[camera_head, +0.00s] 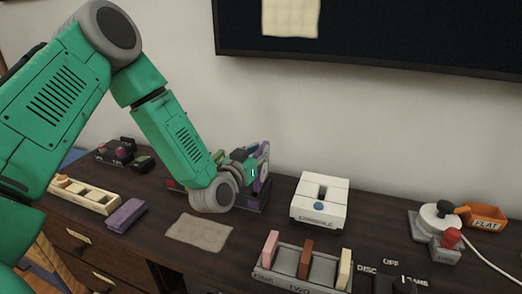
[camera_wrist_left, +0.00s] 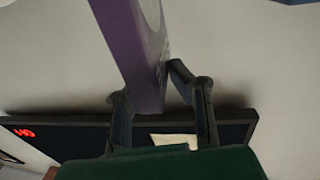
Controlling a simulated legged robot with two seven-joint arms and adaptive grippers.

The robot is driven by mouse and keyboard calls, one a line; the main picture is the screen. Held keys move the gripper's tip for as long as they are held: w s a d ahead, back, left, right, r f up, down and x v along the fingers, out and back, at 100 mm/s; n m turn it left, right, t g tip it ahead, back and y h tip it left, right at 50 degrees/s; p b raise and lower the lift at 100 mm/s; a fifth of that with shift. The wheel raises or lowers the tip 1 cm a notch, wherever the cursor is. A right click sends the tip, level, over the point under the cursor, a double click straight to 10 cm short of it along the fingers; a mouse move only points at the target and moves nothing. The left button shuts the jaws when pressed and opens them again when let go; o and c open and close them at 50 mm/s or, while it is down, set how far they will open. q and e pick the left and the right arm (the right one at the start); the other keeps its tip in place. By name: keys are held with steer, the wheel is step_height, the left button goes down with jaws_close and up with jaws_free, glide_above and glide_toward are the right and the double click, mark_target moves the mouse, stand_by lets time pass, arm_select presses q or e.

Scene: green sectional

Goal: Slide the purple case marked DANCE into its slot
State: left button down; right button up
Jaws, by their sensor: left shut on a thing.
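My left gripper (camera_head: 246,165) is above the back of the dark tabletop, left of the white console. It is shut on a purple case (camera_head: 262,176), which stands upright with a pale round mark on its face. In the left wrist view the purple case (camera_wrist_left: 136,48) sits between the two fingers (camera_wrist_left: 160,100). I cannot read its lettering. A dark purple base (camera_head: 252,200) shows below the case; I cannot tell whether they touch. My forearm and wrist hide part of this area. My right gripper is not in view.
A purple block (camera_head: 126,214) lies at the left, beside a cream slotted tray (camera_head: 85,195). A grey rack (camera_head: 302,268) holds pink, brown and cream pieces in front.

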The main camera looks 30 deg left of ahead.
arm_select(q)
steer(key=shift+a+f, duration=0.15)
steer(key=shift+a, duration=0.4)
steer(key=shift+d, duration=0.9)
steer(key=shift+a, duration=0.1)
steer(key=shift+a, duration=0.1)
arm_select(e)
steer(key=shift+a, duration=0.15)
arm_select(q)
steer(key=shift+a, duration=0.2)
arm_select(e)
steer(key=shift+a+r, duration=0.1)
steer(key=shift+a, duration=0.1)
arm_select(q)
steer(key=shift+d, duration=0.15)
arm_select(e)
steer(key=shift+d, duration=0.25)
arm_select(q)
steer(key=shift+a, duration=0.4)
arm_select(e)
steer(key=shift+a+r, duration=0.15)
arm_select(q)
steer(key=shift+f+b, duration=1.9)
steer(key=shift+f, duration=0.7)
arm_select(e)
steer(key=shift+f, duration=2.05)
